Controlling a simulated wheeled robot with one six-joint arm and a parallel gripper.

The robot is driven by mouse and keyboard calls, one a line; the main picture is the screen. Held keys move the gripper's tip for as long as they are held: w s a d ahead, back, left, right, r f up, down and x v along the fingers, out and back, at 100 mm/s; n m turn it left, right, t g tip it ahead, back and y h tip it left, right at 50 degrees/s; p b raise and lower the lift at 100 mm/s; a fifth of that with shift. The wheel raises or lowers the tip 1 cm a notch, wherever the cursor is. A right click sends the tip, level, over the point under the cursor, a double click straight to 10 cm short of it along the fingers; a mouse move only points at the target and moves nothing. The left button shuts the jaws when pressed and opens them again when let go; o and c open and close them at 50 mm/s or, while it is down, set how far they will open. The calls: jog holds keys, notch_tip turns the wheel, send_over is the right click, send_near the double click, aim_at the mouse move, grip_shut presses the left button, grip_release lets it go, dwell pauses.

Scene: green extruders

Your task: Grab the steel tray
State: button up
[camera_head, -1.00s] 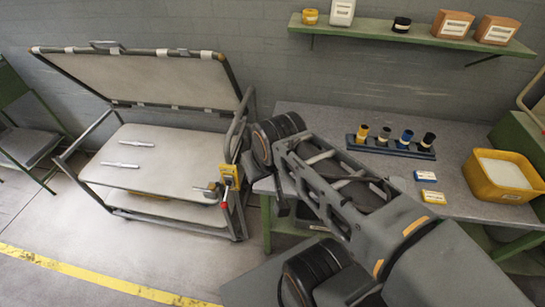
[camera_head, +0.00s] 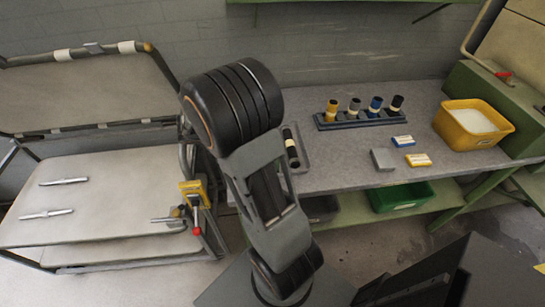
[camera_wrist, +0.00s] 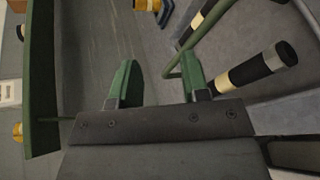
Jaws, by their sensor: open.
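A narrow grey tray (camera_head: 304,158) that looks like the steel tray lies on the bench in the head view, just right of my raised arm. A black cylinder with a pale band lies in it, and my arm may hide part of its left side. My gripper (camera_wrist: 160,82) shows in the wrist view with its two green fingers apart and nothing between them. It is hidden in the head view.
On the bench (camera_head: 350,105) stand a dark rack (camera_head: 360,121) of several cylinders, a small grey block (camera_head: 383,159), small boxes and a yellow bin (camera_head: 473,129). A green crate (camera_head: 401,197) sits below. A green shelf (camera_wrist: 42,75) is near my gripper.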

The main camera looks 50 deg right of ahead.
jog(key=w+d+f+h, duration=0.1)
jog(key=w+d+f+h+b, duration=0.1)
jog(key=f, duration=0.1)
jog(key=w+d+f+n+h, duration=0.1)
jog(key=shift+d+f, duration=0.2)
jog(key=shift+d, duration=0.1)
jog(key=b, duration=0.1)
jog(key=f+m+g+b, duration=0.1)
jog(key=f+m+b, duration=0.1)
jog(key=shift+w+d+f+g+h, duration=0.15)
jog(key=shift+w+d+g+h, duration=0.15)
jog(key=shift+w+h, duration=0.1)
jog(key=m+b, duration=0.1)
jog(key=f+m+g, duration=0.1)
jog(key=m, duration=0.1)
jog(key=m+g+b, duration=0.1)
jog(key=shift+s+a+f+m+y+b, duration=0.2)
jog(key=shift+s+f+m+y+b, duration=0.1)
jog(key=shift+s+y, duration=0.1)
jog(key=shift+s+d+m, duration=0.3)
jog(key=shift+m, duration=0.2)
jog(key=x, duration=0.6)
jog(key=shift+s+d+p, duration=0.25)
jog(key=shift+p, duration=0.15)
grip_shut()
